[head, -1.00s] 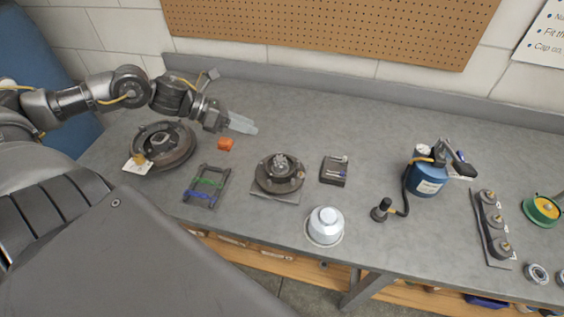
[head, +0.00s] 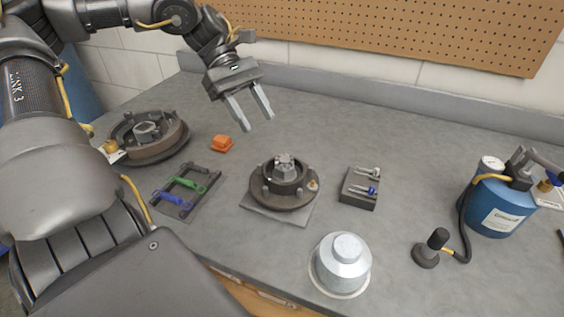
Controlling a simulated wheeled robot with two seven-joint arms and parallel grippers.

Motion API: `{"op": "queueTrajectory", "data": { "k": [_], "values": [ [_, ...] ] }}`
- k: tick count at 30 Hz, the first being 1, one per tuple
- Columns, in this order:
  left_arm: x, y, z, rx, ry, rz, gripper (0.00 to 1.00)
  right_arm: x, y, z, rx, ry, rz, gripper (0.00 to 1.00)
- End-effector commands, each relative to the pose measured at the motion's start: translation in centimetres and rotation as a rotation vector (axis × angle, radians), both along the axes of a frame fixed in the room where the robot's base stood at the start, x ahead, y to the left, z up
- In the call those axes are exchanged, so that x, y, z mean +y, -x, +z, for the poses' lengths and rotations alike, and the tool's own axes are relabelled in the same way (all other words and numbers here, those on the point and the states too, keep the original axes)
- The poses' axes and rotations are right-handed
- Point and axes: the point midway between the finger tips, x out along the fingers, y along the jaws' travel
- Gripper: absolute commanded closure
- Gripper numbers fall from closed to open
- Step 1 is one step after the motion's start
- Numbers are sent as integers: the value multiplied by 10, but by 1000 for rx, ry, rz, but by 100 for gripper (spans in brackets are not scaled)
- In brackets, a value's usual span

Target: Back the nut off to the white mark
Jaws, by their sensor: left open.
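The hub (head: 268,190) stands on a grey square plate near the middle of the bench in the head view. The castellated nut (head: 284,165) sits at its centre, on top. I cannot make out a white mark on it at this size. My left gripper (head: 250,122) is open and empty, fingers pointing down, above the bench behind and a little left of the hub, apart from the nut. My right gripper is not in view.
A drum with a tag (head: 160,150) lies at the left. An orange block (head: 222,143), a rack with green and blue tools (head: 187,190), a small dark box with pins (head: 360,188), a silver cap (head: 343,262) and a blue canister with hose (head: 492,210) surround the hub.

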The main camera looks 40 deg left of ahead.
Motion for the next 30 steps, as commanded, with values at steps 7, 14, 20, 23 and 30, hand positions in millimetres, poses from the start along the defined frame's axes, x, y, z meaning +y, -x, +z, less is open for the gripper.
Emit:
{"op": "queueTrajectory", "data": {
  "k": [7, 14, 20, 23, 30],
  "values": [
    [-24, 2, -25, 5, 3, -4, 54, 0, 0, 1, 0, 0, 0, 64],
    [-53, 5, -55, 6, 1, 1, 54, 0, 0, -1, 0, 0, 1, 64],
    [-69, 5, -71, 3, 1, 4, 54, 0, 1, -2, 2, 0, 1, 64],
    [-73, 5, -74, 2, 2, 5, 54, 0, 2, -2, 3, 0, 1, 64],
    [-74, 5, -75, -1, 2, 5, 54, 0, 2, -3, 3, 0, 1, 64]
  ]
}}
